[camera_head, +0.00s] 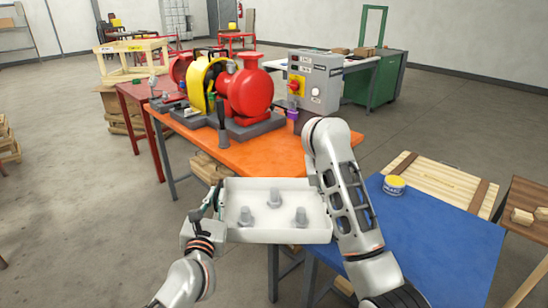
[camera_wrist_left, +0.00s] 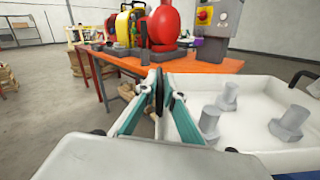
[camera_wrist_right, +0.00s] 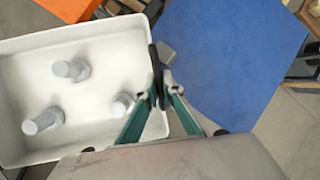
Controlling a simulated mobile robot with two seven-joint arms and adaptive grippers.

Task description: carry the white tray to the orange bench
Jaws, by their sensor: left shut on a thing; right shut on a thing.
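The white tray (camera_head: 262,236) is held up in front of me, near the front edge of the orange bench (camera_head: 270,157). Three grey bolts stand in the tray; one bolt (camera_head: 275,200) is near its middle. In the head view my right arm hides that grip.
On the bench stand a red and yellow pump (camera_head: 245,92), a grey control box (camera_head: 314,82) and a purple-topped item (camera_head: 292,117). A blue table (camera_head: 440,235) with a yellow tin (camera_head: 394,184) is at the right. The bench's front middle is bare.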

